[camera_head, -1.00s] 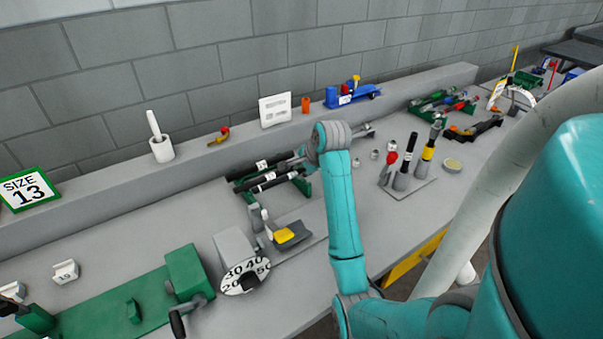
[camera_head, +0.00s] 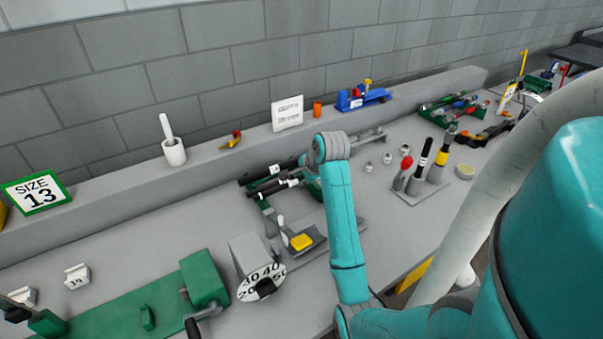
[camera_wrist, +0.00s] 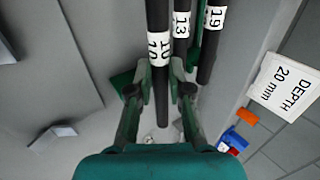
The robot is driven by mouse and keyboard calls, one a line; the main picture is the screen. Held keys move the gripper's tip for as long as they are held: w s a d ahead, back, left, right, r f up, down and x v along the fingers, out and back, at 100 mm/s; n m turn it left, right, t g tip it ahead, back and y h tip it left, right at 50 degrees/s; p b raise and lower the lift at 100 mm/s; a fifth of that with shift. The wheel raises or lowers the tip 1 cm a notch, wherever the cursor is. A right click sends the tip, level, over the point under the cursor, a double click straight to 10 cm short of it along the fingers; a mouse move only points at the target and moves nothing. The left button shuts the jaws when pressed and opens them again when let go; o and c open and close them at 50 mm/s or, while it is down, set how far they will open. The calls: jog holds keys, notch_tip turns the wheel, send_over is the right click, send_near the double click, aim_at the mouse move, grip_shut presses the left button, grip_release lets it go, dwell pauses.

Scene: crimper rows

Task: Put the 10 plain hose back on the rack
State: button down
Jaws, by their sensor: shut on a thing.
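In the wrist view the black plain hose marked 10 (camera_wrist: 158,75) runs between the two fingers of my gripper (camera_wrist: 160,68), which is shut on it. Hoses marked 13 (camera_wrist: 181,25) and 19 (camera_wrist: 213,20) lie beside it on the right. Parts of the green rack (camera_wrist: 194,52) show between and below the hoses. In the head view the rack (camera_head: 314,189) is partly behind my arm, with dark, white-banded hoses (camera_head: 268,187) lying there. Their numbers are too small to read, and my gripper is hidden. I cannot tell whether the 10 hose touches the rack.
A white depth sign (camera_wrist: 285,88), an orange cup (camera_head: 318,109) and a blue tool (camera_head: 360,98) are on the back ledge. A grey block with a number dial (camera_head: 262,281) and a yellow-topped piece (camera_head: 302,242) are in front. Upright tools (camera_head: 420,170) stand right of my arm.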

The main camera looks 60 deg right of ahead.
jog(key=shift+f, duration=1.9)
jog(key=shift+f, duration=0.15)
jog(key=c, duration=1)
grip_release()
jog(key=v, duration=1.2)
